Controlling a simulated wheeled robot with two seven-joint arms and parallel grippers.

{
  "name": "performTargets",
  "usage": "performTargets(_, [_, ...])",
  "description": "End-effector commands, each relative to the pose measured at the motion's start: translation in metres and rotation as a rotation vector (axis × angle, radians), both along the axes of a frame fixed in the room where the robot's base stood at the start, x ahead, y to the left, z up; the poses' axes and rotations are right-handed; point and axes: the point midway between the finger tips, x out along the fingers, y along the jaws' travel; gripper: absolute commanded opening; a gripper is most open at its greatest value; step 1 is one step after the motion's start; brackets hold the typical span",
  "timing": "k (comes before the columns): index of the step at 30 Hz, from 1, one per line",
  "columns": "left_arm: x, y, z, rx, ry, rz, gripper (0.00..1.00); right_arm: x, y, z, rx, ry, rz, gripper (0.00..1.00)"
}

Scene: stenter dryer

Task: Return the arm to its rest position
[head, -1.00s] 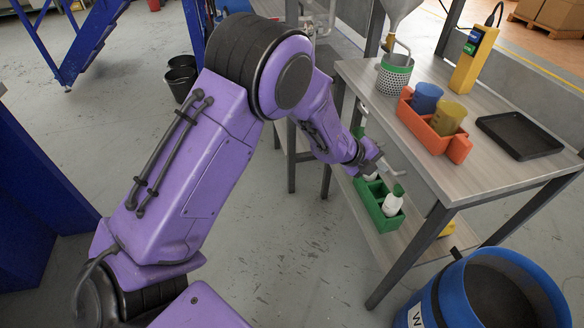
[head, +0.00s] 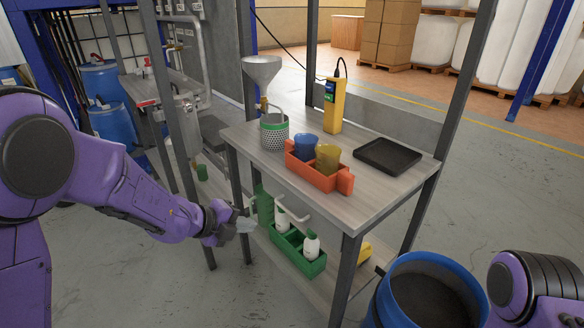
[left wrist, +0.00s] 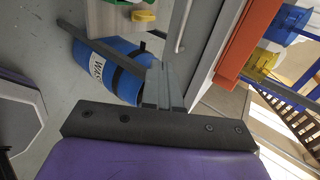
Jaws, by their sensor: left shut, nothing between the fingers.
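My left arm comes in from the left in the head view. Its gripper (head: 245,222) is beside the left front of the workbench (head: 228,137), below the level of the top. In the left wrist view the two fingers (left wrist: 164,82) are together, with nothing between them. Part of my right arm shows at the lower right edge of the head view; its gripper is out of the picture.
An orange tote (head: 315,174) with a blue and a yellow cup, a black tray (head: 388,156) and a perforated pot (head: 273,135) stand on the bench. A green caddy (head: 300,250) with bottles sits underneath. A blue drum (head: 425,267) stands right of the bench.

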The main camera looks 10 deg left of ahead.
Motion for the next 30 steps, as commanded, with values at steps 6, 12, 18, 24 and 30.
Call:
performTargets(6, [0.013,0.000,0.015,-0.512,0.158,0.439,0.00,0.000,0.000,0.000,0.000,0.000,0.000,0.45])
performTargets(12, [-0.043,0.039,-0.105,-1.276,0.474,1.352,0.00,0.000,0.000,0.005,0.000,0.000,0.000,0.45])
performTargets(18, [-0.179,0.081,-0.214,-1.422,0.443,2.054,0.00,0.000,0.000,0.010,0.000,0.000,0.000,0.45])
performTargets(24, [-0.298,0.085,-0.265,-1.181,0.453,2.357,0.00,0.000,0.000,0.013,0.000,0.000,0.000,0.45])
performTargets(30, [-0.329,0.085,-0.277,-1.097,0.484,2.404,0.00,0.000,0.000,0.014,0.000,0.000,0.000,0.45])
